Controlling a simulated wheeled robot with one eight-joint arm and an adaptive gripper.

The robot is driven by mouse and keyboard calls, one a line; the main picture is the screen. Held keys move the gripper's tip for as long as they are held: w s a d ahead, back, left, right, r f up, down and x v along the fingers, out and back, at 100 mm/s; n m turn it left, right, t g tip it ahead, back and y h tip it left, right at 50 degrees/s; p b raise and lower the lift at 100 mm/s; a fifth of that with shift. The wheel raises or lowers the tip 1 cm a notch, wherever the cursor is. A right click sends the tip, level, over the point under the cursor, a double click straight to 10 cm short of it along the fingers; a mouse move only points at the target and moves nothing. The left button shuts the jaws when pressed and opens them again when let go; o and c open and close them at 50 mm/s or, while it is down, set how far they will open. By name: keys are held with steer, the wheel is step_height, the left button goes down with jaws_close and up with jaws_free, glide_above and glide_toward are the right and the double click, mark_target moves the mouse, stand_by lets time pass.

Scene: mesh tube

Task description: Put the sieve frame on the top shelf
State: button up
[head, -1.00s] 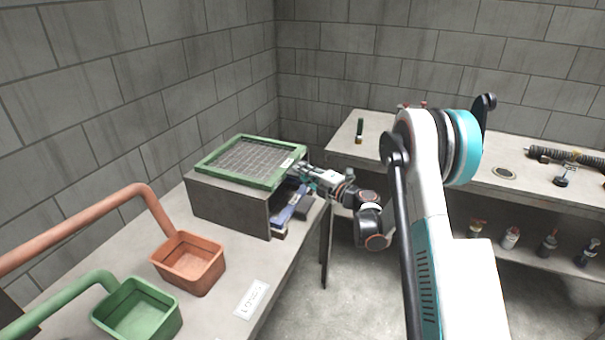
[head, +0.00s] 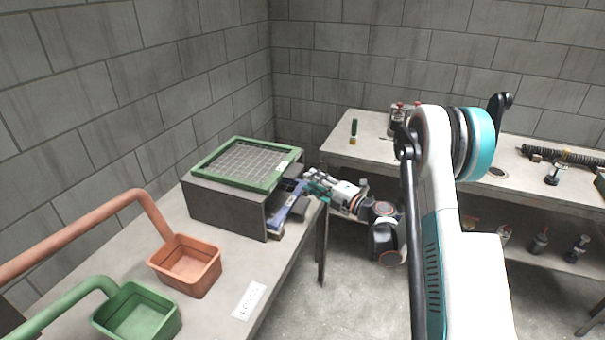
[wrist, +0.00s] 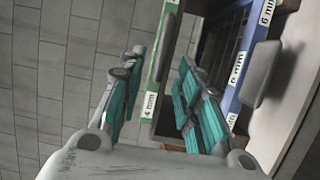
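A green sieve frame (head: 247,163) with grey mesh lies flat on top of the dark shelf box (head: 225,208). In the wrist view its green edge (wrist: 166,45) carries a "4 mm" label. A blue frame (head: 287,204) sits lower, inside the box, with its end sticking out of the open side; its blue edge (wrist: 240,62) also shows in the wrist view. My gripper (head: 312,184) is just off the box's open side, beside the green frame's near right edge. In the wrist view my gripper (wrist: 158,72) has its teal fingers spread, with the green edge seen between them and nothing clearly held.
An orange bin (head: 186,266) and a green bin (head: 137,312) with long handles stand on the left bench, near a white label card (head: 250,300). A second bench (head: 390,155) with tools runs along the back right. Floor is open between the benches.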

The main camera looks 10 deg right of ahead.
steer(key=shift+p+v, duration=0.45)
steer(key=shift+v, duration=2)
